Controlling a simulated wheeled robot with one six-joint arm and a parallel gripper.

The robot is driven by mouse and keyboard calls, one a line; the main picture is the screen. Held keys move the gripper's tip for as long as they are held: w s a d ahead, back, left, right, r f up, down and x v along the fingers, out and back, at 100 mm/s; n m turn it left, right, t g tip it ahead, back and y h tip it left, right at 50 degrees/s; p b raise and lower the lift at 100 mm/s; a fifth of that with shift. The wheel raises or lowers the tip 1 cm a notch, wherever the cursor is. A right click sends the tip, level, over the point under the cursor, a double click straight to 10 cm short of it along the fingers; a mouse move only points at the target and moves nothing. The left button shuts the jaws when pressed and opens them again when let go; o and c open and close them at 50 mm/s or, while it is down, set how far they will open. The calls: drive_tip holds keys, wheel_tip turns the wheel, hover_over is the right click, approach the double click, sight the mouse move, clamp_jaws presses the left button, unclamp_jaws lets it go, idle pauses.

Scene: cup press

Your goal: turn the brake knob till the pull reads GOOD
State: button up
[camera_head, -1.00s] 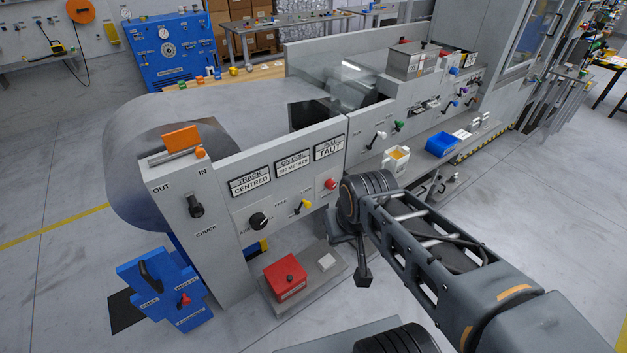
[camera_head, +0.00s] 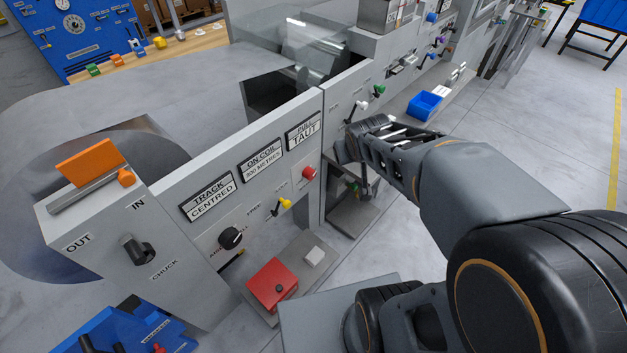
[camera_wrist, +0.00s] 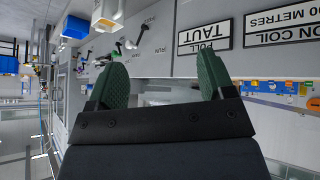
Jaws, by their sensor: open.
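A round black knob with a pale pointer mark (camera_head: 231,237) sits low on the grey panel; its label is too small to read surely, so I cannot confirm it is the brake knob. The pull display (camera_head: 303,131) reads TAUT. It also shows upside down in the wrist view (camera_wrist: 204,36). My gripper is open and empty in the wrist view (camera_wrist: 162,80), its green pads wide apart. It is in front of the machine, right of the panel and apart from the knob. In the head view its fingers are mostly hidden by my arm.
The track display (camera_head: 211,196) reads CENTRED, and the on-coil display (camera_head: 262,160) shows metres. A yellow lever (camera_head: 283,205) and red button (camera_head: 308,174) sit right of the knob. A chuck switch (camera_head: 139,250) is at left. A red box (camera_head: 272,286) stands below the panel.

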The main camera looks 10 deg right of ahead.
drive_tip(key=w+d+f+n+t+b, duration=0.1)
drive_tip(key=w+d+f+t+b, duration=0.3)
drive_tip(key=w+f, duration=0.5)
drive_tip(key=n+t+y+b, duration=0.35)
drive_tip(key=y+b, duration=0.25)
drive_tip(key=b, duration=0.5)
approach(313, 176)
drive_tip(key=d+r, duration=0.6)
drive_tip(key=r, duration=0.1)
wheel_tip(313, 176, down, 9)
drive_tip(key=a+n+y+b, duration=0.2)
drive_tip(key=y+b, duration=0.4)
drive_tip(key=b+x, duration=0.2)
drive_tip(key=x, duration=1)
drive_tip(key=shift+w+a+b, duration=0.15)
drive_tip(key=shift+a+b, duration=0.2)
drive_tip(key=shift+c, duration=0.2)
drive_tip(key=c, duration=0.9)
drive_tip(key=shift+f, duration=0.1)
drive_tip(key=shift+b, duration=0.3)
